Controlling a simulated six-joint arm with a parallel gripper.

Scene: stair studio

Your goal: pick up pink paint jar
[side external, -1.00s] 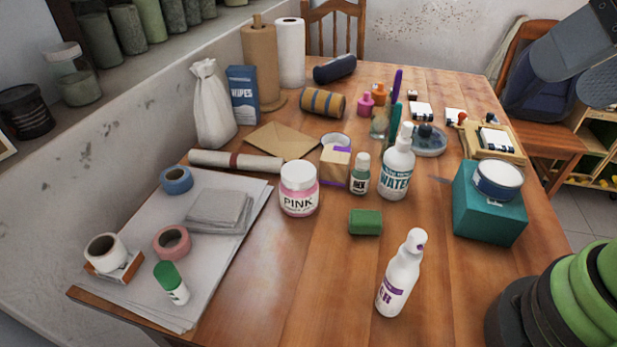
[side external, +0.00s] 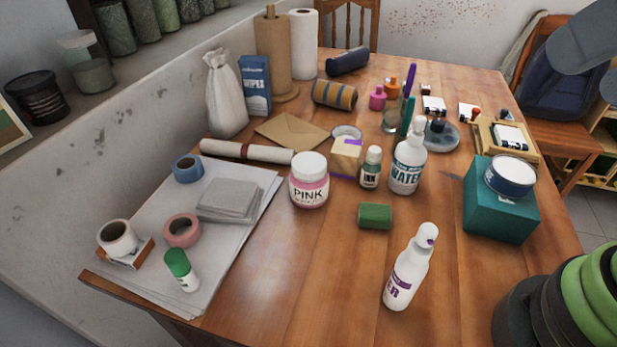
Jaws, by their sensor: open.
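The pink paint jar (side external: 309,181) stands upright on the wooden table, left of the table's middle. It is a clear jar with a white lid, pink contents and a label reading PINK. The paper stack lies to its left, and a small wooden block with purple tape (side external: 347,156) stands behind it to the right. Nothing stands directly in front of the jar. My gripper is not in view.
A white spray bottle (side external: 409,268) stands nearer the front. A paper stack (side external: 240,245) holds tape rolls. The front-centre table is clear.

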